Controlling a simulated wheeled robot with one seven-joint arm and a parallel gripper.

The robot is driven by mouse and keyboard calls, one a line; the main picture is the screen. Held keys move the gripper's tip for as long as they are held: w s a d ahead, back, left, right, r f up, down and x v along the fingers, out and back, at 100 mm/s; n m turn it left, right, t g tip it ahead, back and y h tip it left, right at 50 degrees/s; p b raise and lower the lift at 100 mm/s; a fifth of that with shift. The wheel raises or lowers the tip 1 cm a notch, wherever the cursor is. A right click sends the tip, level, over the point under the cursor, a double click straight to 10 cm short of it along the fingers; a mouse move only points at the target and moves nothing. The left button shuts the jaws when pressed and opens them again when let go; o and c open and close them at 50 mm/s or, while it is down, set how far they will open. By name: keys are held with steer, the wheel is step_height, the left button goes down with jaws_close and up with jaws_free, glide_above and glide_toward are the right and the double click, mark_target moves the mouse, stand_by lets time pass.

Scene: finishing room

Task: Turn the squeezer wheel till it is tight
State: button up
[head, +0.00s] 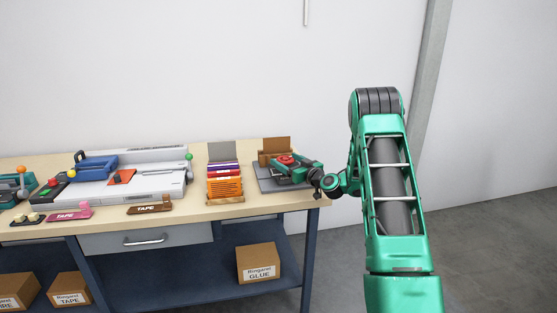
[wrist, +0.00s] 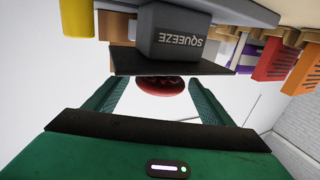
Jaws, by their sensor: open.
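The squeezer (head: 266,181) stands at the right end of the bench. Its red wheel (head: 286,159) shows just beside my gripper (head: 297,170), which reaches in from the right. In the wrist view the red wheel (wrist: 160,88) lies between the two green fingers of my gripper (wrist: 158,101), with a gap on each side. The fingers are open and hold nothing. A grey block (wrist: 178,35) marked SQUEEZE, upside down in that view, and a dark plate (wrist: 180,63) are above the wheel in the picture. The plate hides part of the wheel.
A rack of coloured strips (head: 225,185) stands left of the squeezer. Farther left are a grey machine (head: 135,184) and TAPE holders (head: 150,209) on the bench (head: 205,216). A GLUE box (head: 257,264) sits on the lower shelf. The floor right of the bench is clear.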

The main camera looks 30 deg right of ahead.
steer(key=shift+w+a, duration=0.15)
steer(key=shift+w, duration=1.15)
steer(key=shift+w+a, duration=0.15)
steer(key=shift+w, duration=1.1)
steer(key=shift+c, duration=0.6)
steer(key=c, duration=0.9)
